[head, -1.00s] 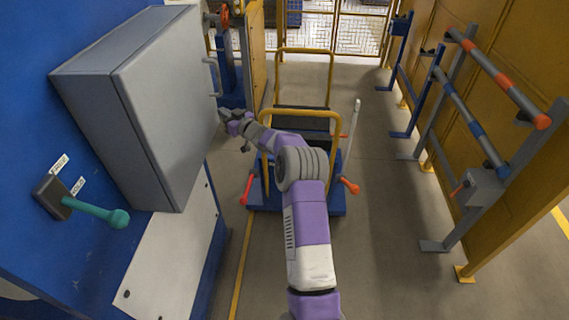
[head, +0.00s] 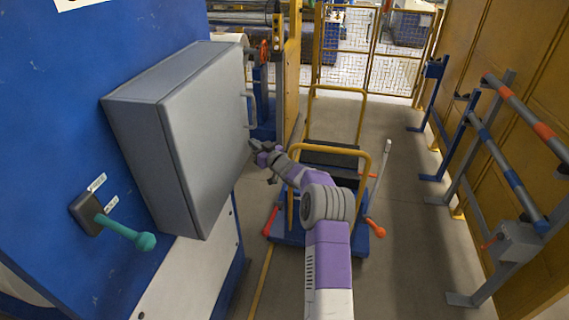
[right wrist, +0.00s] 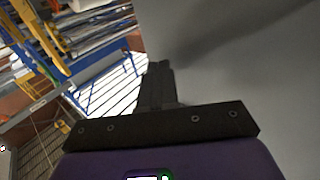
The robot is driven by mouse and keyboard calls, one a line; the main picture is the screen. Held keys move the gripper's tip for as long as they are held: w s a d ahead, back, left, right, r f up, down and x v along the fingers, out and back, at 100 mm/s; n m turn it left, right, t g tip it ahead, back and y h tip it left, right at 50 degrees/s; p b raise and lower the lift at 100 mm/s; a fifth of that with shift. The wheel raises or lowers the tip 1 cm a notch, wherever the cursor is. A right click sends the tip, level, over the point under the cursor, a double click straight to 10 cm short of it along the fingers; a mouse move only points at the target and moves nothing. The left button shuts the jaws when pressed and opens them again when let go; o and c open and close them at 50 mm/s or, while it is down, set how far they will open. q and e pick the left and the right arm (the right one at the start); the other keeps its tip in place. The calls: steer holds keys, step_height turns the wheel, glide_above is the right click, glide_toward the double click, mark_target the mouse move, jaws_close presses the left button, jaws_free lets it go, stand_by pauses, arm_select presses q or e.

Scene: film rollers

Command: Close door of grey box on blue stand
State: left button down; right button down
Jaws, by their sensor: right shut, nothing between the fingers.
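The grey box (head: 145,145) is mounted on the blue stand (head: 60,130) at the left in the head view. Its grey door (head: 210,130) faces right and has a handle (head: 250,106) near its far edge. The door looks flush along its near edge; its far edge is hidden, so I cannot tell if it is fully shut. My right gripper (head: 262,153) is shut and empty, beside the door's far lower part, below the handle. In the right wrist view its fingers (right wrist: 158,84) are together close to a grey surface (right wrist: 240,60); contact is unclear. My left gripper is out of view.
A teal-handled lever (head: 125,232) sticks out from the stand below the box. A yellow-railed blue cart (head: 340,245) stands behind my right arm. A rack with bars (head: 500,180) lines the right side. Floor (head: 405,230) between cart and rack is clear.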

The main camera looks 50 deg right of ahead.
steer(key=s+d, duration=0.6)
steer(key=s, duration=0.5)
steer(key=shift+s+d+f, duration=0.2)
steer(key=shift+s+d, duration=0.1)
